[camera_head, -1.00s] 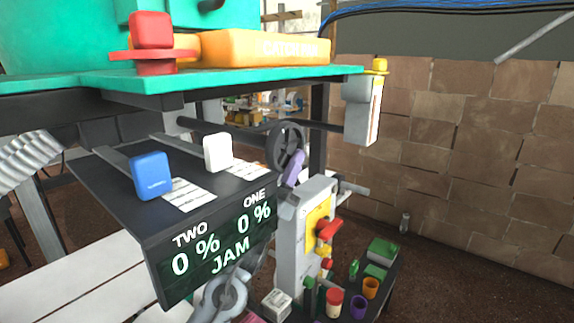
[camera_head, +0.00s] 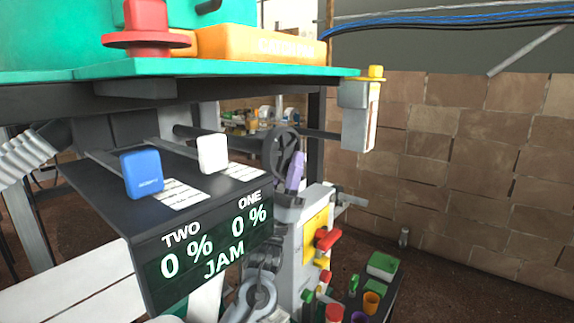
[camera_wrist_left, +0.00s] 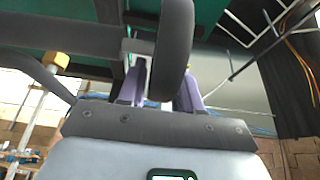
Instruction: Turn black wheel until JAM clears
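The black wheel (camera_head: 281,150) stands upright on a dark shaft under the green tabletop in the head view. In the left wrist view, its thick rim (camera_wrist_left: 173,45) comes down between the purple fingers of my left gripper (camera_wrist_left: 162,92). The right-hand finger is close against the rim, and a gap shows beside the left-hand one. In the head view my left gripper (camera_head: 295,172) is at the wheel's lower right side. The display (camera_head: 208,255) reads TWO 0 %, ONE 0 % and JAM. My right gripper is not in view.
A blue block (camera_head: 142,174) and a white block (camera_head: 212,154) sit on the dark sloped panel. A red knob (camera_head: 146,28) and an orange bar (camera_head: 255,45) are on the green top (camera_head: 200,70). Coloured parts stand at lower right. A brick wall (camera_head: 460,160) is behind.

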